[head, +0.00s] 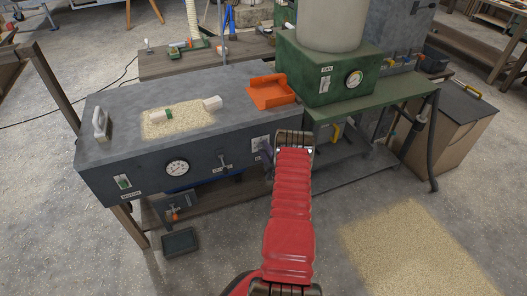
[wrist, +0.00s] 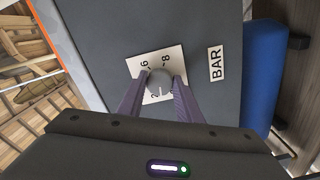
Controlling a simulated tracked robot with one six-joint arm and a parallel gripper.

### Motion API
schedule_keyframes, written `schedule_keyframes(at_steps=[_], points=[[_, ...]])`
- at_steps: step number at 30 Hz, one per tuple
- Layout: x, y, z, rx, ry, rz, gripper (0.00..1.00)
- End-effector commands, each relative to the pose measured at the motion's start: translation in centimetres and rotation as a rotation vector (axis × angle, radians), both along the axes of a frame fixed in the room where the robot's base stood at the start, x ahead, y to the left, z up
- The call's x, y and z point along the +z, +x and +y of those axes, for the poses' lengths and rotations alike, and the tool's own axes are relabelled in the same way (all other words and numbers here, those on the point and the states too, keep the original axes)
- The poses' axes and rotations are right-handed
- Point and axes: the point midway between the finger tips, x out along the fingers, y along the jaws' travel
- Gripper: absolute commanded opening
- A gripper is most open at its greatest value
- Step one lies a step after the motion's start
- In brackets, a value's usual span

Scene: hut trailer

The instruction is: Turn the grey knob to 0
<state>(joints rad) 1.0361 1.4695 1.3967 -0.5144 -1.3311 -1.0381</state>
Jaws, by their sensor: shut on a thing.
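The grey knob (wrist: 160,79) sits on a white square dial plate (wrist: 147,65) on a dark panel, in the middle of the wrist view. The numbers 6, 8 and 2 can be read around it; other marks are partly hidden by the fingers. A light line on the knob points down in the picture, near the 2. My gripper (wrist: 161,84) is shut on the knob, one purple finger on each side. In the head view my red arm reaches to the right end of the grey machine's front (head: 210,170) and hides most of the knob.
A BAR label (wrist: 216,63) is beside the dial plate. The machine's front also carries a round gauge (head: 177,168) and a small lever (head: 224,160). Sawdust covers floor at the right.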

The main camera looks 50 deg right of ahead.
Motion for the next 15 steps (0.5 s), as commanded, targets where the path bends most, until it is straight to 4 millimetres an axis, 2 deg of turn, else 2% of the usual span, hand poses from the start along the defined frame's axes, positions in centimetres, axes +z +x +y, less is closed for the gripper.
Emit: schedule_keyframes(at_steps=[1,15], points=[[-0.02,0.46,0.50,0.013,-0.037,0.023,0.09],[-0.02,0.39,0.54,0.013,-0.403,0.240,0.09]])
